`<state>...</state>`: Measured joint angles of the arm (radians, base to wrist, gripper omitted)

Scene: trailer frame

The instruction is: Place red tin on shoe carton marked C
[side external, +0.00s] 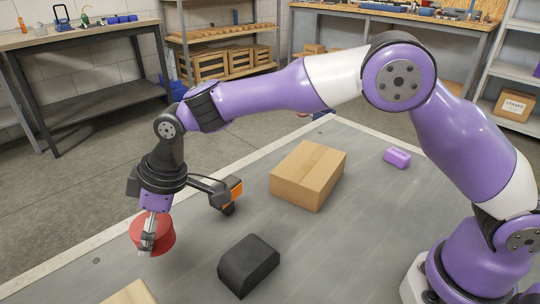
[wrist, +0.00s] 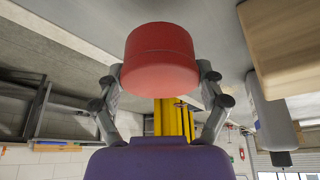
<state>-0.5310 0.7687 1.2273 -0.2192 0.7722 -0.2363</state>
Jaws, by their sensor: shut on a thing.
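The red tin (side external: 165,236) is a short round can at the left edge of the grey platform in the side external view. My gripper (side external: 148,244) points down and is shut on it. In the wrist view the red tin (wrist: 160,55) sits between the two fingertips. I cannot tell whether the tin touches the platform. A plain brown carton (side external: 308,172) lies at the middle back of the platform. Another carton (side external: 130,294) is cut off by the bottom edge. No letter C is readable on either carton.
A black block (side external: 248,265) lies right of the tin, in front of the brown carton. A small purple box (side external: 397,157) lies at the back right. Platform (side external: 205,265) is bare around the tin. Workbenches and shelves stand beyond the platform.

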